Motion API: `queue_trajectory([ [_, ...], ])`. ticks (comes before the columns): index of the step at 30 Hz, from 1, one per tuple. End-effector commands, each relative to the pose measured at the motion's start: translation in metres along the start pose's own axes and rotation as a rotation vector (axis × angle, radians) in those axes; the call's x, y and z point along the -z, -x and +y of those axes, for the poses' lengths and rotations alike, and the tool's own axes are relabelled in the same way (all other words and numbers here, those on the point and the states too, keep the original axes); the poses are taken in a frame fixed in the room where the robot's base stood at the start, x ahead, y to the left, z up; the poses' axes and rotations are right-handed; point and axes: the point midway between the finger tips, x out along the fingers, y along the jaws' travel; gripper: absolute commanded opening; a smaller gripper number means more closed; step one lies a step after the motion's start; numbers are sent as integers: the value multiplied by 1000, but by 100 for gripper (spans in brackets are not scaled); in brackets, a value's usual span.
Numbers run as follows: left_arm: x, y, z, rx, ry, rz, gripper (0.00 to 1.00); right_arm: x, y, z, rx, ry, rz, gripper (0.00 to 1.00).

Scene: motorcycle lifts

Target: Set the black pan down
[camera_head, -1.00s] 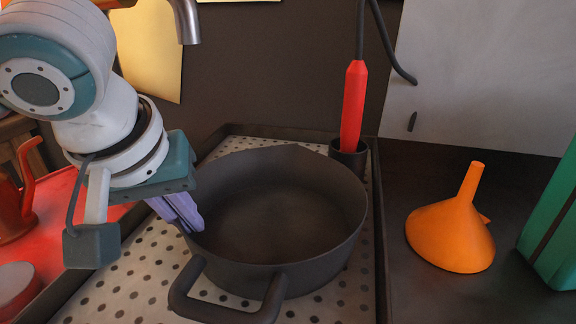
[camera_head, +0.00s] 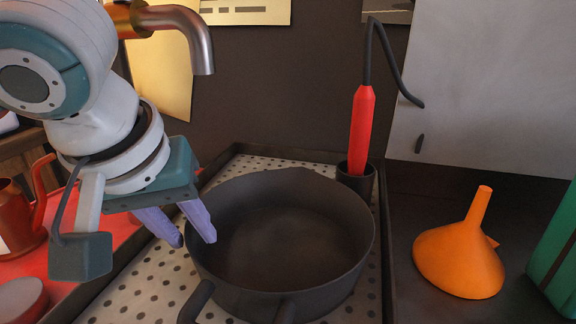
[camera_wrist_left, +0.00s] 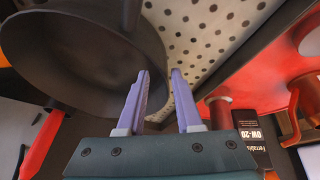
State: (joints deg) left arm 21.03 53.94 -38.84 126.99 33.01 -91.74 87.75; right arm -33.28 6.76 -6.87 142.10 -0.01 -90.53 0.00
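The black pan (camera_head: 335,262) sits upright on a white dotted surface (camera_head: 150,285) in a dark-edged tray. Its loop handle points toward me and is cut off by the bottom of the head view. The pan also fills the upper left of the left wrist view (camera_wrist_left: 75,60). My left gripper (camera_head: 194,238) is open at the pan's left rim, its two purple fingers apart. In the head view one finger overlaps the pan's inside and the other is outside its wall. The fingers also show apart in the left wrist view (camera_wrist_left: 160,75). My right gripper is not in view.
A red-handled tool (camera_head: 361,130) stands in a dark cup (camera_head: 357,181) behind the pan. An orange funnel (camera_head: 460,260) and a green container (camera_head: 556,250) are on the right. A copper-red can (camera_head: 20,220) stands on a red surface at left. A metal spout (camera_head: 185,22) hangs above.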

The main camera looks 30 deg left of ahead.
Motion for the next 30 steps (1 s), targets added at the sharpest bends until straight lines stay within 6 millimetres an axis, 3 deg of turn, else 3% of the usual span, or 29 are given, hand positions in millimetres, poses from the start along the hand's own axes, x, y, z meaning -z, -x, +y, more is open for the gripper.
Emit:
queue_trajectory([
  [6,2,55,2,-4,0,1,34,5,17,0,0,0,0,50],
  [12,2,87,1,-3,1,1,34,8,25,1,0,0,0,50],
  [18,0,96,0,1,1,0,34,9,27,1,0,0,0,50],
  [30,0,96,0,0,1,0,34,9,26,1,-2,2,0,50],
])
